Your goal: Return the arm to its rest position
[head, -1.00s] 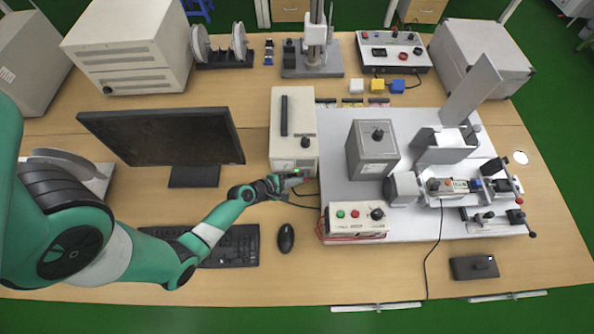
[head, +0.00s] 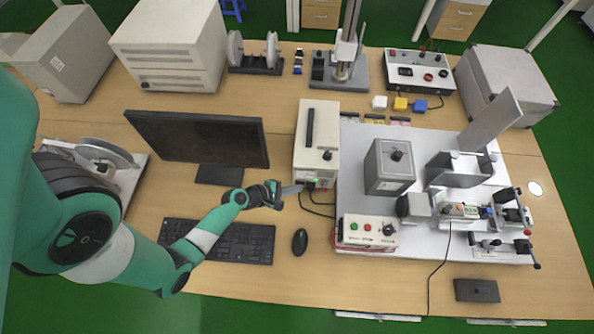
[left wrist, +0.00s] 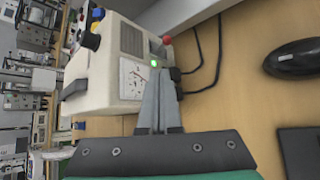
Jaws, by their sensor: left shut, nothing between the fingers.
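My left arm (head: 205,237) is green and white and reaches in from the left over the keyboard. My left gripper (head: 298,189) is shut and empty, just in front of the white instrument box (head: 316,150) with a black handle. In the left wrist view the closed fingertips (left wrist: 158,80) point at the front of that box, below a lit green light (left wrist: 154,63) and beside a dial meter. I cannot tell whether the fingertips touch the box. My right gripper is not in view.
A monitor (head: 197,140) stands behind my left forearm, with a keyboard (head: 228,241) below it and a mouse (head: 300,242) to the right. A grey test platform (head: 440,245) fills the right side. The front table strip is mostly clear.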

